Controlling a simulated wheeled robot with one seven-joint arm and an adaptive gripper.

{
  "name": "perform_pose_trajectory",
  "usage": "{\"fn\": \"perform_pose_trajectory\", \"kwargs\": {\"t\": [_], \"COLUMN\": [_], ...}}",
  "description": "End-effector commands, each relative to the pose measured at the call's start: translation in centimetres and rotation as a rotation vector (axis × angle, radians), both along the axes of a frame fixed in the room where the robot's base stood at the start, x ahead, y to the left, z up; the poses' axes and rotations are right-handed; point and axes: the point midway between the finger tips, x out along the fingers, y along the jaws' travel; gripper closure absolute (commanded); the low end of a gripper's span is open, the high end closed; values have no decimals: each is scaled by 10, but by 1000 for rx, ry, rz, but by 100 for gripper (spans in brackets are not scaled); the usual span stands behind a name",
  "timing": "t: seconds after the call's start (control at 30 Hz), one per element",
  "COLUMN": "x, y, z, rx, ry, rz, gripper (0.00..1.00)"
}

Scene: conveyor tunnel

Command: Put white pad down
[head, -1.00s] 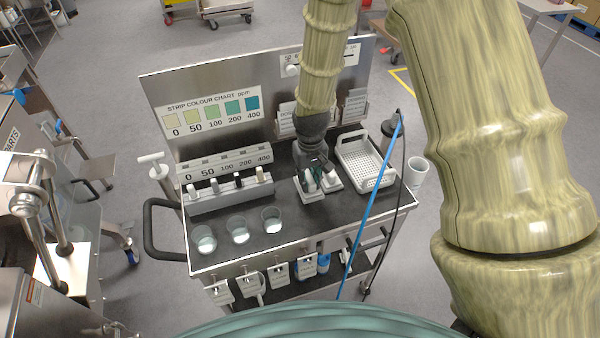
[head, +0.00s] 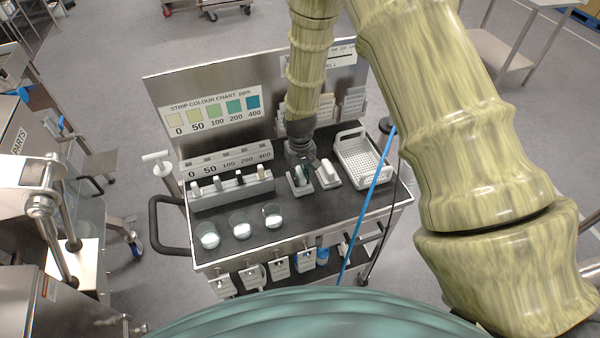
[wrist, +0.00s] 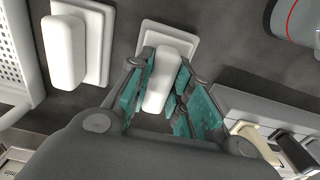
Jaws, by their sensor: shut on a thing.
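My gripper (wrist: 163,92) is shut on the upright white handle of a white pad (wrist: 166,70) with a flat square base. In the head view my gripper (head: 308,168) is over the cart top, and the held pad (head: 298,186) shows just under it. The pad looks level, at or very near the dark surface; I cannot tell whether its base touches. A second, similar white pad (head: 329,176) stands beside it, on the tray side. It also shows in the wrist view (wrist: 66,50), apart from my fingers.
A white perforated tray (head: 381,178) stands right of the pads. A colour chart (head: 211,107) is on the back panel. The dark cart top (head: 320,215) is clear in front of the pads.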

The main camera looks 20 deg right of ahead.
Motion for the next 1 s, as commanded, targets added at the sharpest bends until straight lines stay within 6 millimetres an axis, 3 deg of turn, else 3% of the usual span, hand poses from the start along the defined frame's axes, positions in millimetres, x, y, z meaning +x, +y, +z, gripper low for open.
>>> {"fn": "perform_pose_trajectory", "kwargs": {"t": [0.3,0.33,0.43,0.47,1.0], "x": [0,0,0,0,1], "y": [0,0,0,0,0], "z": [-4,-3,-3,-3,10], "rx": [0,0,0,0,0], "ry": [0,0,0,0,-3], "rz": [0,0,0,0,0], "gripper": [100,77,59,58,58]}}
